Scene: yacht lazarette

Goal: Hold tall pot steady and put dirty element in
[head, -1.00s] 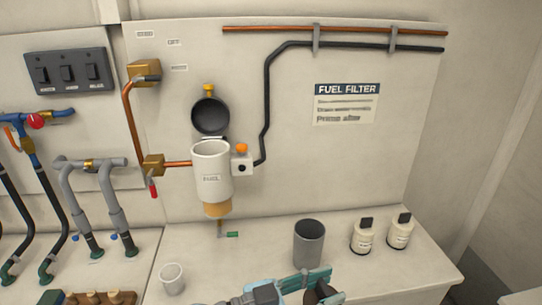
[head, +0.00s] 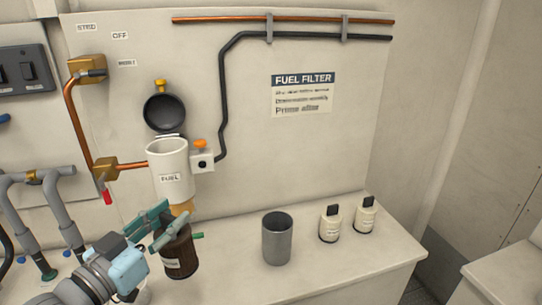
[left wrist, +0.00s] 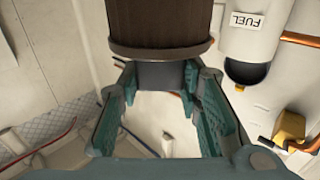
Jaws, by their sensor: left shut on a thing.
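The tall pot (head: 277,242) is a grey, open-topped cylinder standing upright on the white bench; no gripper touches it. My left gripper (head: 152,228) is shut on the dirty element (head: 180,257), a dark brown ribbed cylinder with a pale label. The element is held in front of the fuel filter housing, left of the pot and apart from it. In the left wrist view, the element (left wrist: 160,22) fills the top, its dark grey end between the fingers (left wrist: 150,90). My right gripper is not in view.
The white FUEL housing (head: 169,172) has its black lid (head: 165,112) raised, with an orange-knobbed fitting (head: 201,158) beside it. Two small labelled bottles (head: 331,224) (head: 364,215) stand right of the pot.

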